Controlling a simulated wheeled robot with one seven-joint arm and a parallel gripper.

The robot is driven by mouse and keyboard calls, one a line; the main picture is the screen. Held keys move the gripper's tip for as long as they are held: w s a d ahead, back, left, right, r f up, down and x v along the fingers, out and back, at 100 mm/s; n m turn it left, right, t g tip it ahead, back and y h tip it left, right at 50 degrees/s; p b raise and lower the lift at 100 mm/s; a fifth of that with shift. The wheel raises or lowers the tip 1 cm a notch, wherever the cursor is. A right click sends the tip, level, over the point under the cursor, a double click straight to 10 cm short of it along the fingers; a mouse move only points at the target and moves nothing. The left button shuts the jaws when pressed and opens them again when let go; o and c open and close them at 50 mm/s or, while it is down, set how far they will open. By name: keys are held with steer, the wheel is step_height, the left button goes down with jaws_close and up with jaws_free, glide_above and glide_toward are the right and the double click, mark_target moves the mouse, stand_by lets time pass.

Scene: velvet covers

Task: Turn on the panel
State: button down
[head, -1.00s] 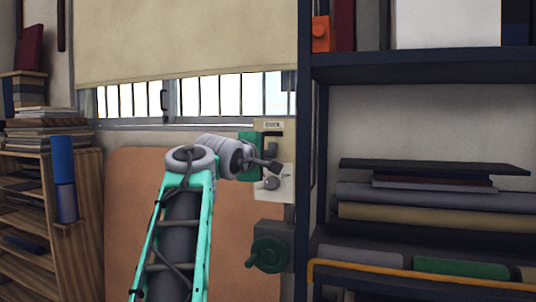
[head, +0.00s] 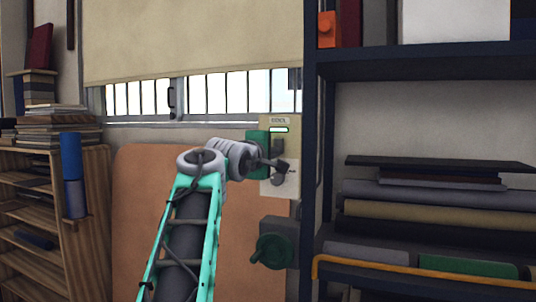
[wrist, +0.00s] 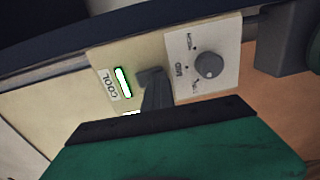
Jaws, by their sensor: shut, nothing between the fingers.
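The cream panel (head: 294,150) is on the wall beside the dark shelf. It carries a "COOL" label and a bright white strip below it. In the wrist view the panel (wrist: 138,56) shows this strip (wrist: 123,82) glowing white with a green edge. A second small bright patch is partly hidden by my gripper. A white plate with a round grey knob (wrist: 209,65) sits beside it. My gripper (head: 280,170) is shut and empty in front of the panel. In the wrist view its fingertips (wrist: 151,78) lie between strip and knob; contact is unclear.
A grey box with a green handwheel (head: 272,250) is on the wall below the panel. A dark shelf (head: 420,65) with rolls and boards stands close on the right. A wooden rack (head: 90,200) stands at the left. A window with a blind (head: 190,45) is behind.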

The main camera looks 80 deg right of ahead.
steer(key=shift+a+f, duration=0.1)
steer(key=w+a+f+b, duration=0.1)
steer(key=a+b, duration=0.3)
steer(key=a, duration=0.9)
steer(key=shift+w+a+f, duration=0.25)
steer(key=shift+w+a, duration=0.1)
steer(key=shift+w, duration=0.15)
